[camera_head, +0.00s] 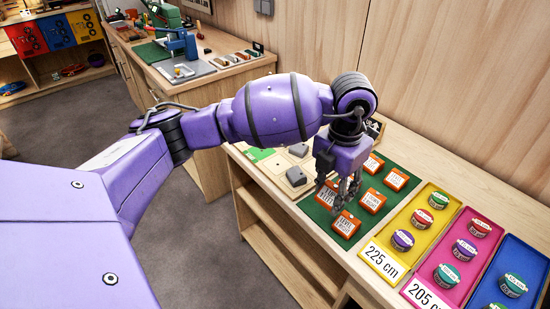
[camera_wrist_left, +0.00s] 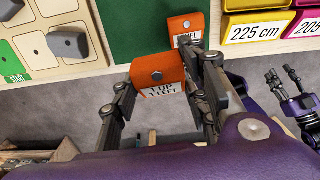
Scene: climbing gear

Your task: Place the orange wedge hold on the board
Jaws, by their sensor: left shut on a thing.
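My left gripper (camera_head: 342,192) is shut on an orange wedge hold (camera_wrist_left: 160,72), which has a bolt on its face and a white lettered label. In the head view the hold (camera_head: 327,197) is partly covered by the fingers, over the green mat (camera_head: 320,214). The pale board (camera_head: 268,172) with cream squares, a green start tile and grey holds lies left of the gripper. A corner of it (camera_wrist_left: 84,66) shows at the upper left of the wrist view. My right gripper (camera_wrist_left: 281,73) is at the right of the wrist view, small, with its fingertips apart and nothing seen between them.
Several other orange labelled pieces (camera_head: 371,201) lie on the green mat. Yellow (camera_head: 413,219), pink (camera_head: 460,266) and blue (camera_head: 520,262) trays with tape rolls stand to the right. A small dark sign (camera_head: 375,127) stands behind my wrist. The bench's front edge is close to the gripper.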

